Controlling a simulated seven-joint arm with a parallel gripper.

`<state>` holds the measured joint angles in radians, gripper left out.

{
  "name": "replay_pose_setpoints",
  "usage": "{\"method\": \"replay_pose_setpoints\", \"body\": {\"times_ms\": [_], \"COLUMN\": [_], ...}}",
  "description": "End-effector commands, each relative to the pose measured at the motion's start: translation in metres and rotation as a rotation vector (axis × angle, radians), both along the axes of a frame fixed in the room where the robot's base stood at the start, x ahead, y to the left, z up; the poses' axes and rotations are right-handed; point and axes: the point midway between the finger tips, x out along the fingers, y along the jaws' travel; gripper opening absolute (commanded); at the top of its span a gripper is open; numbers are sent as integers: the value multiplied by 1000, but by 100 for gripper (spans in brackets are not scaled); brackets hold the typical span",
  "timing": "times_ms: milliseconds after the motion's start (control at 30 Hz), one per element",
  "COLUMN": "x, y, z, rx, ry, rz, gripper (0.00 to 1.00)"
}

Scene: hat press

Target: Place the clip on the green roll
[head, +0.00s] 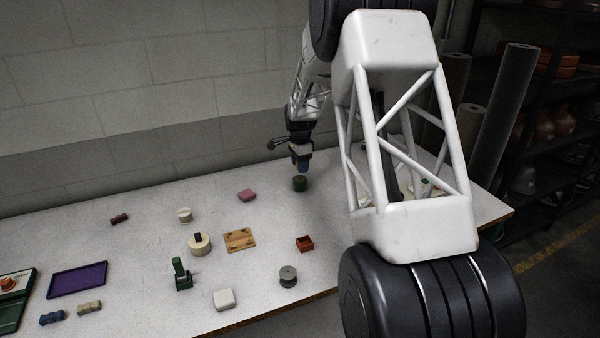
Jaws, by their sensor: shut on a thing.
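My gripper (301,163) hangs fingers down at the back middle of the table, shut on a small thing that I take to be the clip. Blue and yellow show at its fingertips, too small to tell finger from clip. The green roll (300,184), a short dark green cylinder, stands upright on the table just below the fingertips. The gap between them is small, and I cannot tell whether they touch.
A cream roll (199,245) with a dark piece on top, a wooden plate (240,240), a red-brown box (305,244) and a grey roll (288,276) stand nearer. A pink block (247,195) lies left of the green roll. A purple tray (78,280) lies far left.

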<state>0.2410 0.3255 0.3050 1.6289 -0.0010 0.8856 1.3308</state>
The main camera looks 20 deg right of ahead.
Motion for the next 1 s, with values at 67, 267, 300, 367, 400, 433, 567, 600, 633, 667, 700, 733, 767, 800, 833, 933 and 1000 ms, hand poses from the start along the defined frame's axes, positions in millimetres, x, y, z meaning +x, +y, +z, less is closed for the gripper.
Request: {"method": "replay_pose_setpoints", "body": {"times_ms": [67,267,300,367,400,433,567,600,633,667,700,733,767,800,833,933,1000], "x": [1,1,1,1,1,1,1,1,1,1,1,1,1,1,1,1,1], "y": [0,0,0,0,0,0,0,0,0,0,0,0,0,0,0,0,0], "z": [0,0,0,-1,-3,-5,-18,-22,-25,-28,-31,-33,-34,-35,-35,-35,-35], "rx": [0,0,0,0,0,0,0,0,0,0,0,0,0,0,0,0,0], "ry": [0,0,0,0,0,0,2,2,2,1,0,0,0,-1,-1,-1,-1], "rz": [0,0,0,0,0,0,0,0,0,0,0,0,0,0,0,0,0], "gripper": [26,26,26,26,26,26,26,26,26,26,26,26,26,26,26,26,26]}}
